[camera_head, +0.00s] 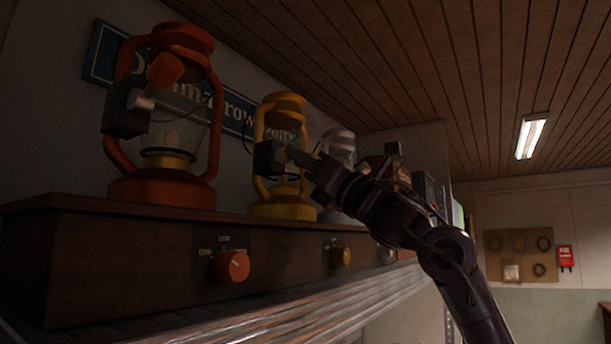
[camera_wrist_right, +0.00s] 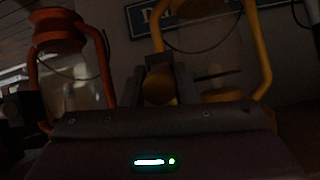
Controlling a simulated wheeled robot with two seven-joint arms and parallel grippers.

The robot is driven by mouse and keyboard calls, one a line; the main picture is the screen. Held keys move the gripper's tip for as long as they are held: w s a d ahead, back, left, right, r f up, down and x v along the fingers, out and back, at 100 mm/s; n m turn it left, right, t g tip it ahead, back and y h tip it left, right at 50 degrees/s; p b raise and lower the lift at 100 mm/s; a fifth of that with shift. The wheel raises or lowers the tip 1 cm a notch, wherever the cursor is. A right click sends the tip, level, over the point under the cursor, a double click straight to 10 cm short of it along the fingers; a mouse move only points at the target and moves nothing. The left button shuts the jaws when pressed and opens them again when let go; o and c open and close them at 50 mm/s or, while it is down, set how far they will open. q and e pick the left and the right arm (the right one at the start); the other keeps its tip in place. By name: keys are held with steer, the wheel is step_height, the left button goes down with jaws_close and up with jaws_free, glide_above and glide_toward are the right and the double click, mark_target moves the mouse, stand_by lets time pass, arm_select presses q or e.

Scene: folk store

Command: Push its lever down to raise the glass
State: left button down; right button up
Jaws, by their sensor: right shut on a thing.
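A yellow lantern (camera_head: 281,206) stands upright on a dark wooden shelf unit, second in a row. A black box (camera_head: 266,158) is fixed to its side, with a short lever stub pointing to my right gripper (camera_head: 312,166). The lantern's yellow frame also shows in the right wrist view (camera_wrist_right: 265,62). There, my right gripper (camera_wrist_right: 161,84) is shut on a dull yellow lever knob (camera_wrist_right: 159,90) in front of the lantern. The glass is mostly hidden behind the box and gripper, and its height is unclear. My left gripper is not in view.
A red lantern (camera_head: 162,188) with an orange lever paddle (camera_head: 165,69) stands at the left. A pale lantern (camera_head: 339,143) stands beyond the yellow one. Knobs, one orange (camera_head: 231,266) and one yellow (camera_head: 341,256), project from the shelf front. Free room lies at the right.

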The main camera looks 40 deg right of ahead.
steer(key=shift+w+f+t+y+b, duration=0.15)
steer(key=shift+f+t+y+b, duration=0.2)
steer(key=shift+t+b, duration=0.5)
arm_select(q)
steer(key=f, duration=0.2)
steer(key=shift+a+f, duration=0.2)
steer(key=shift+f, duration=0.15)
arm_select(e)
steer(key=o, duration=1)
arm_select(q)
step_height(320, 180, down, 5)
steer(key=b, duration=0.5)
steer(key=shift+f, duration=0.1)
arm_select(e)
steer(key=v, duration=0.7)
steer(key=shift+s+f, duration=0.2)
steer(key=shift+f, duration=0.1)
